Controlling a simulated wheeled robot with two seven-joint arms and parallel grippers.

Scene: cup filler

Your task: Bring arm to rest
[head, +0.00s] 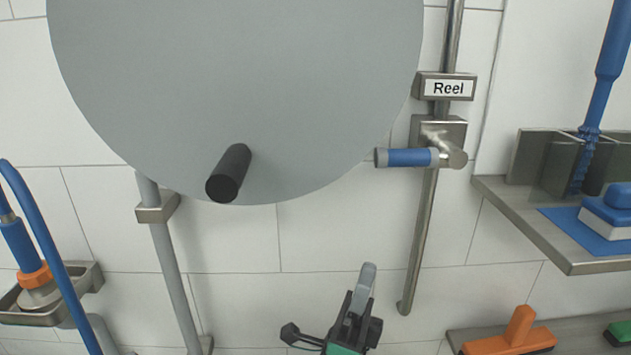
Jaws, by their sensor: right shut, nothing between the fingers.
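My right gripper (364,285) shows at the bottom centre, pointing up in front of the white tiled wall. Its grey fingers are together with nothing between them. Its black and green body is cut off by the lower edge. It is apart from everything around it, below the large grey disc (240,85) and left of the lower end of the steel pipe (418,240). My left gripper is not in view.
A black handle (229,173) sticks out from the disc. A blue-handled valve lever (408,157) sits under the "Reel" sign (447,88). A steel shelf (560,250) holds brushes at right. A blue hose (50,255) hangs at left. Bare wall lies around the gripper.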

